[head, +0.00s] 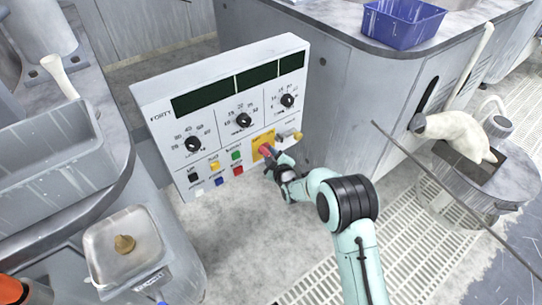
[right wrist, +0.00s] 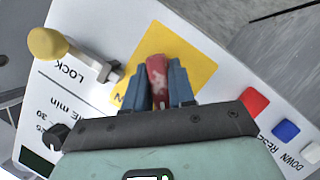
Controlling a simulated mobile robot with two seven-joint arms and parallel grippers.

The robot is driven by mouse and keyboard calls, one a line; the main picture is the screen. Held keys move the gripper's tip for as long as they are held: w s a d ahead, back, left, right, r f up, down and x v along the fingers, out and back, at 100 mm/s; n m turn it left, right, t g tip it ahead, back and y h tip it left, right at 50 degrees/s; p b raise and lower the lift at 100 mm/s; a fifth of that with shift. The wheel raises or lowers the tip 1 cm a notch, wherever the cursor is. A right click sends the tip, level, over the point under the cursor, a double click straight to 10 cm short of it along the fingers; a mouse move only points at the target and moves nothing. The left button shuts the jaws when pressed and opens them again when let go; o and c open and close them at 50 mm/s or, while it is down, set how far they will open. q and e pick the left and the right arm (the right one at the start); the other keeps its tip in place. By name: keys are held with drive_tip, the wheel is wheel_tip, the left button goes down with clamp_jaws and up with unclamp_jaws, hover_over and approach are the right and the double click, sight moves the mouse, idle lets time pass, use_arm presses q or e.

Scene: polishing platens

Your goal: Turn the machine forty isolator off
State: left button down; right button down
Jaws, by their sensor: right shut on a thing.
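The machine forty panel (head: 215,95) is a white box lettered FORTY, with dark displays, three dials and coloured buttons. Its isolator is a red handle (head: 265,150) on a yellow plate (head: 257,141) at the lower right of the panel. In the right wrist view the red handle (right wrist: 158,75) stands between the two blue-grey fingers, in front of the yellow plate (right wrist: 190,48). My right gripper (head: 271,157) is shut on the handle; it also shows in the wrist view (right wrist: 159,88). The fingers hide the handle's sides and part of the plate lettering. My left gripper is not in view.
A yellow-knobbed lever marked LOCK (right wrist: 48,43) sits close beside the yellow plate. A red button (right wrist: 254,101) is on the other side. A blue basket (head: 403,22) is on the back counter.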

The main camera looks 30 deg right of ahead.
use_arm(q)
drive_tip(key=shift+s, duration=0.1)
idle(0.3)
use_arm(e)
drive_tip(key=c, duration=1)
unclamp_jaws()
drive_tip(key=shift+c, duration=0.2)
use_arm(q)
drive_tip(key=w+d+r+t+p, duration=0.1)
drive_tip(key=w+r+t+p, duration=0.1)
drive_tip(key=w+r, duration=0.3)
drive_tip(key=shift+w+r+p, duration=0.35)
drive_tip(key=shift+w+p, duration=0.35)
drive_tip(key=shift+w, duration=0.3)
use_arm(e)
drive_tip(key=v, duration=1.3)
drive_tip(key=shift+s+a, duration=0.15)
